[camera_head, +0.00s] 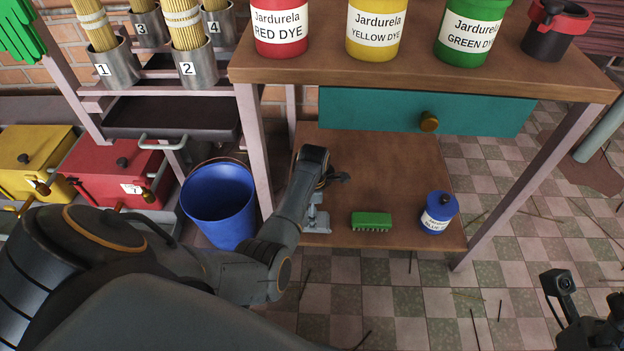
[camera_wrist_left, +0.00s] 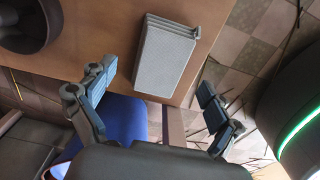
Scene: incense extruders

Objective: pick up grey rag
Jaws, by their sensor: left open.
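The grey rag is a folded, layered block (camera_wrist_left: 172,58) lying flat near the edge of the brown lower shelf (camera_wrist_left: 105,28). In the head view only part of the rag (camera_head: 317,226) shows, beside my left arm. My left gripper (camera_wrist_left: 157,76) is open and empty. Its two fingers are spread on either side of the rag's near end in the wrist view, and I see no contact.
A green brush (camera_head: 371,221) and a blue dye jar (camera_head: 438,213) stand on the same shelf (camera_head: 400,180), right of the rag. A blue bucket (camera_head: 220,204) is left of it. The tabletop (camera_head: 420,72) and teal drawer (camera_head: 380,108) overhang the shelf. A dark round object (camera_wrist_left: 27,22) lies near the rag.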

